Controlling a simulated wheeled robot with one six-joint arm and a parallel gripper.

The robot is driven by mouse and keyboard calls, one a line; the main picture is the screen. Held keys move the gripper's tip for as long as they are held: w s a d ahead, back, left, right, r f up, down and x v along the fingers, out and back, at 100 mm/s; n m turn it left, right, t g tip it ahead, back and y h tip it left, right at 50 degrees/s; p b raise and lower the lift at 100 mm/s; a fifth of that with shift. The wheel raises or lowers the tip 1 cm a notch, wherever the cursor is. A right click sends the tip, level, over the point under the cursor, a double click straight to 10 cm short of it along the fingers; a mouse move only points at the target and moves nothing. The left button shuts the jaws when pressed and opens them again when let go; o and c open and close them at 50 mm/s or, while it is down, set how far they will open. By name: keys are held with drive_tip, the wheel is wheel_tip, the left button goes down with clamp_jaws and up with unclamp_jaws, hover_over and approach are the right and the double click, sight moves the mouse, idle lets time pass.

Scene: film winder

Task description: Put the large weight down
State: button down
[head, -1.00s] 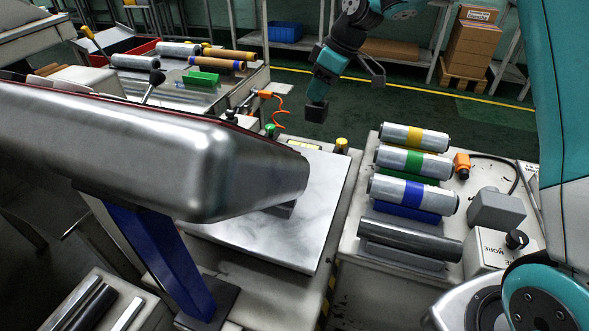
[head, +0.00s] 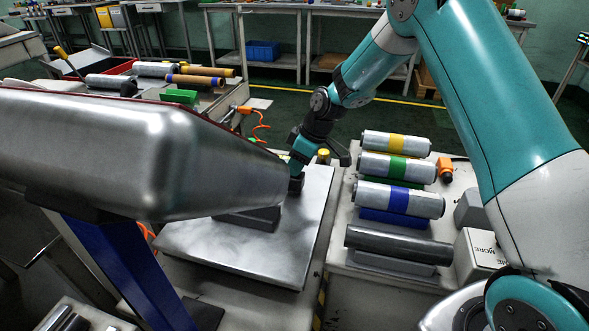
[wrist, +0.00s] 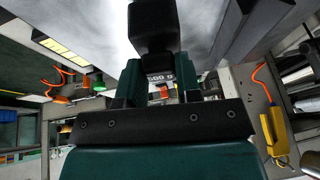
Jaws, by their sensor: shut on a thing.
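The large weight is a dark block (head: 296,184) at the end of my gripper (head: 298,170). In the wrist view my gripper (wrist: 160,88) is shut on it; its black body (wrist: 153,28) sticks out past the fingers, and a "500 g" marking shows between them. In the head view the weight is over the far part of the pale metal plate (head: 290,262), just right of the steel drum's narrow end. I cannot tell whether it touches the plate. The fingers hide part of the weight.
The big steel drum (head: 150,150) overhangs the plate at the left, with a dark block (head: 250,217) under its end. Right of the plate stand wrapped rolls (head: 400,198) and a bare dark roller (head: 398,244). The plate's near right part is clear.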

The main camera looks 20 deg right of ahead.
drive_tip(key=shift+f, duration=0.5)
drive_tip(key=c, duration=0.8)
unclamp_jaws()
drive_tip(key=p+v, duration=0.2)
drive_tip(key=v, duration=1)
